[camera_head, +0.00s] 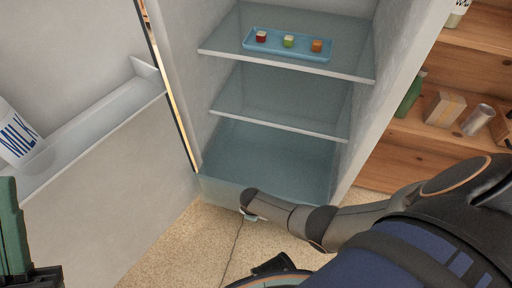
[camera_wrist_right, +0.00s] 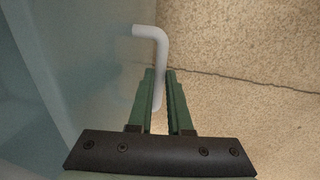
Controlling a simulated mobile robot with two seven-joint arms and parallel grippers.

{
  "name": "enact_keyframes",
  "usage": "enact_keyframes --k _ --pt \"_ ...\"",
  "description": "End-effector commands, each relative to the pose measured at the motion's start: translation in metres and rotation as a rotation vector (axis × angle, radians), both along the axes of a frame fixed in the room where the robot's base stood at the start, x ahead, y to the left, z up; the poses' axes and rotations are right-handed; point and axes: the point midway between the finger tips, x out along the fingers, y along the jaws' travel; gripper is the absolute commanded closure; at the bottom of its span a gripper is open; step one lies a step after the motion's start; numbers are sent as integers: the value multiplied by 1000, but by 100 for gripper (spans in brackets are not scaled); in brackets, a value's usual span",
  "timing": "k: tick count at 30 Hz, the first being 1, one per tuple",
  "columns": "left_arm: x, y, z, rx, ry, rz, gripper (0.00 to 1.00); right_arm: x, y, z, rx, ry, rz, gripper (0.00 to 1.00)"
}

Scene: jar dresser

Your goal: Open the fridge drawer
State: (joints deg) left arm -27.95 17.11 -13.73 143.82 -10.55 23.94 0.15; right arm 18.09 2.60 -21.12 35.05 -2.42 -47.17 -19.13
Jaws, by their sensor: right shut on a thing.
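The fridge drawer (camera_head: 265,155) is a translucent blue-green bin at the bottom of the open fridge, and it looks empty. Its wall also fills the left of the right wrist view (camera_wrist_right: 45,80). A white bent bar handle (camera_wrist_right: 150,32) stands out from its front. My right gripper (camera_wrist_right: 160,76) is shut on this handle, with green fingers on either side of the bar. In the head view my right arm reaches to the drawer front and hides most of the handle. One green finger of my left gripper (camera_head: 12,235) shows at the left edge, away from the drawer.
The fridge door (camera_head: 110,190) stands open at left, with a milk bottle (camera_head: 18,140) on its shelf. A blue tray (camera_head: 285,54) with small cubes sits on the upper shelf. Wooden shelves (camera_head: 460,80) with goods stand at right. Bare floor (camera_head: 190,240) lies before the drawer.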

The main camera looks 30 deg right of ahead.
Motion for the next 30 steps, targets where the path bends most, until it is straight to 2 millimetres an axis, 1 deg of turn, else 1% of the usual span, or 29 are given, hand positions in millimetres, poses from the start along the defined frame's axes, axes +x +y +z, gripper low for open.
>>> enact_keyframes --k 1,2,9,10,17,20,23,30 --pt "0 0 0 0 1 0 100 -1 0 0 0 3 0 100" --pt "0 0 0 1 2 1 100 -1 0 0 0 3 0 82" --pt "0 0 -1 4 5 0 100 -1 0 0 0 1 0 55" --pt "0 0 -1 4 5 -1 100 0 0 0 0 1 0 53" --pt "0 0 -1 6 5 -2 100 0 0 0 0 0 0 53" --pt "0 0 3 8 5 -1 100 0 0 5 0 0 0 53" --pt "0 -1 13 15 -1 2 100 -2 2 16 1 1 0 53" --pt "-1 2 49 48 -31 39 100 -7 7 56 1 -1 1 53"
